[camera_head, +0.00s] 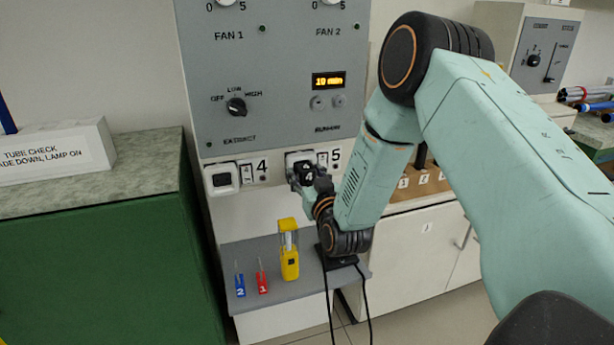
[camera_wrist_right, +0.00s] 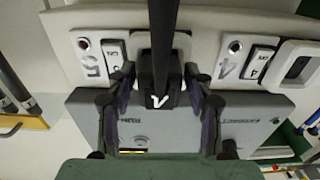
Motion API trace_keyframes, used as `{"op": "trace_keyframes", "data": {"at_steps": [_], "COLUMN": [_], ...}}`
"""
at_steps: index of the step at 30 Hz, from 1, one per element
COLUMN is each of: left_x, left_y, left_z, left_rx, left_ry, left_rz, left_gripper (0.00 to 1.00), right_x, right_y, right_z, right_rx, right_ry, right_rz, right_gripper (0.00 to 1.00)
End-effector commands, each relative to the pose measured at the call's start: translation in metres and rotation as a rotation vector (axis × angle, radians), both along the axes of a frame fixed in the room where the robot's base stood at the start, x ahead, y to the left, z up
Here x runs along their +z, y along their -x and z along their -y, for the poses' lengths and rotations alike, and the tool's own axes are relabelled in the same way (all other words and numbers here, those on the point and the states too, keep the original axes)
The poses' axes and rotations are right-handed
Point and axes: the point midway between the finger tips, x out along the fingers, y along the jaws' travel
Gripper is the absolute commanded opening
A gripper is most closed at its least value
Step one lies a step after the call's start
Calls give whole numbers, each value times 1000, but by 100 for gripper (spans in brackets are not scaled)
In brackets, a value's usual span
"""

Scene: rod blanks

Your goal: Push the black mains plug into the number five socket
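My left gripper is not in view.
The number four socket (camera_head: 222,179) is just left and looks empty. A green cabinet (camera_head: 110,250) stands left.

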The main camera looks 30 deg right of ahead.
Motion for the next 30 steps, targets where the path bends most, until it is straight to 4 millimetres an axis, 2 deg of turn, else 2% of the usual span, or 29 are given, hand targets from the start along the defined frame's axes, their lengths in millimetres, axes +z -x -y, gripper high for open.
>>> {"op": "trace_keyframes", "data": {"at_steps": [3,14,17,30], "left_x": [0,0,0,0], "left_y": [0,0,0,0], "left_z": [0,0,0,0], "left_rx": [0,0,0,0], "left_ry": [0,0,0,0], "left_rz": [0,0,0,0], "left_gripper": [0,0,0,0], "right_x": [-1,-2,-2,-1], "right_y": [0,6,17,96], "right_z": [0,-1,-4,-23], "right_rx": [0,0,0,-1], "right_ry": [0,-1,-2,-3], "right_rz": [-1,-5,-6,-4], "right_gripper": [63,63,63,63]}}
